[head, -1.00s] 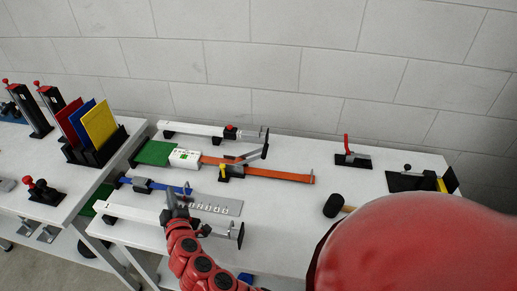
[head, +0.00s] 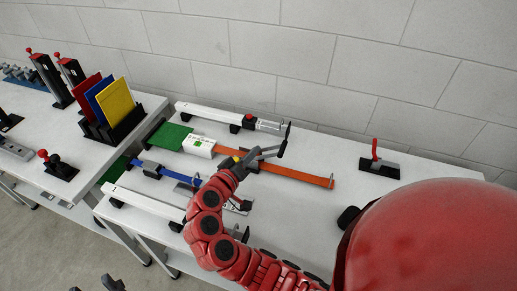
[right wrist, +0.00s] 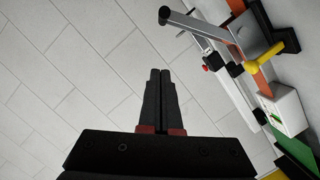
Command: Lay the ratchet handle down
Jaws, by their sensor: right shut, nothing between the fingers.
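The ratchet handle (head: 268,154) is a grey bar with a dark grip end, on the buckle of an orange strap (head: 290,170). It stands tilted up from the bench. The right wrist view shows it large at the upper right, as a raised grey bar (right wrist: 205,35) beside a yellow lever (right wrist: 236,67). My right gripper (head: 242,161) is shut and empty, close to the handle's lower end. In the right wrist view its fingers (right wrist: 160,73) are together and apart from the handle. Dark prongs at the bottom left of the head view may be my left gripper (head: 112,284); its jaw state is unclear.
A white box (head: 199,146) and a green plate (head: 172,137) sit left of the strap. A white bar clamp (head: 215,116) lies behind it. A red-handled toggle clamp (head: 377,162) stands at the right. My red arm covers the bench front.

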